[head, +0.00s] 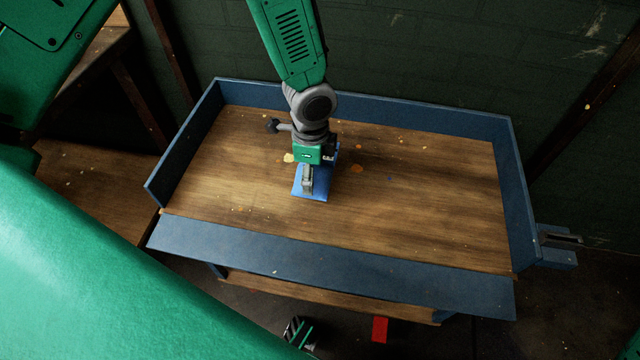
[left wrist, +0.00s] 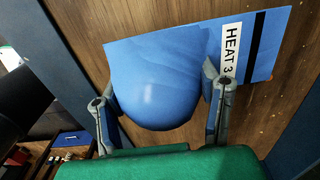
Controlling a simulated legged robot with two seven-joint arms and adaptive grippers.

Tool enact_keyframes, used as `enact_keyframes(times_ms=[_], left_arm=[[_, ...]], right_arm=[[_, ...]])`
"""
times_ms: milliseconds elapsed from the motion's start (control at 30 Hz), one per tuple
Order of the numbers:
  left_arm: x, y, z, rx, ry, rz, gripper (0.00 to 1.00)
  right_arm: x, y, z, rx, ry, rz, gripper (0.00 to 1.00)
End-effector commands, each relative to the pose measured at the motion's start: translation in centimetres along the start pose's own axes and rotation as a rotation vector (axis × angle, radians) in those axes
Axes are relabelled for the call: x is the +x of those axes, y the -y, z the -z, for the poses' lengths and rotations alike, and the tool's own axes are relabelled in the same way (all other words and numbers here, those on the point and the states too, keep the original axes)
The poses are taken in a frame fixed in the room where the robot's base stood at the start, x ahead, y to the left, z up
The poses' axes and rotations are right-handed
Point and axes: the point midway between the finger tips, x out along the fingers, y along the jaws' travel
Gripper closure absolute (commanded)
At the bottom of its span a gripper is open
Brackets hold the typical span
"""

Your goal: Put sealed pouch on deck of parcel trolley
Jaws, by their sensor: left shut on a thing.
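The sealed pouch (head: 315,190) is flat and blue, with a rounded bulge in the left wrist view (left wrist: 155,85), a white "HEAT 3" label and a black stripe. My left gripper (head: 307,185) reaches down from the top of the head view and is shut on the pouch, with a finger on each side of the bulge. The parcel trolley's wooden deck (head: 430,190) lies beneath, edged by blue panels. The pouch is over the middle-left of the deck; whether it touches the deck is hard to tell. My right gripper is not in view.
Blue walls (head: 400,115) rise at the back and sides of the deck, and a blue panel (head: 330,265) runs along the front. A handle (head: 560,239) sticks out at the right. A red block (head: 380,329) lies below the front. The deck's right half is clear except for small specks.

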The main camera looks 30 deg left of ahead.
Motion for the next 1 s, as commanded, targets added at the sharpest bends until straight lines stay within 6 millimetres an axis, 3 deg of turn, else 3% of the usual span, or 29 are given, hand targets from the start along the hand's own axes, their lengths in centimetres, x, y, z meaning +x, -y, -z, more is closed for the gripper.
enact_keyframes(times_ms=[433,767,800,833,867,1000], left_arm=[[5.0,0.0,0.0,-0.001,0.000,0.000,0.87],[5.3,0.0,0.0,-0.001,-0.001,0.001,0.87],[5.4,0.0,0.0,-0.002,-0.001,0.000,0.39],[5.3,0.0,0.0,-0.002,-0.001,0.001,0.28],[5.3,0.0,0.0,-0.002,-0.001,0.001,0.22],[5.3,0.0,0.0,-0.002,0.000,0.000,0.22]], right_arm=[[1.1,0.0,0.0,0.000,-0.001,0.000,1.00],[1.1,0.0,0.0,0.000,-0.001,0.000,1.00],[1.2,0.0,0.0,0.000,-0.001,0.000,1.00],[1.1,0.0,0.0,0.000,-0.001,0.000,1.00],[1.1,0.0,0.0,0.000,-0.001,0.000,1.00],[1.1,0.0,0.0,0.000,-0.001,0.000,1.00]])
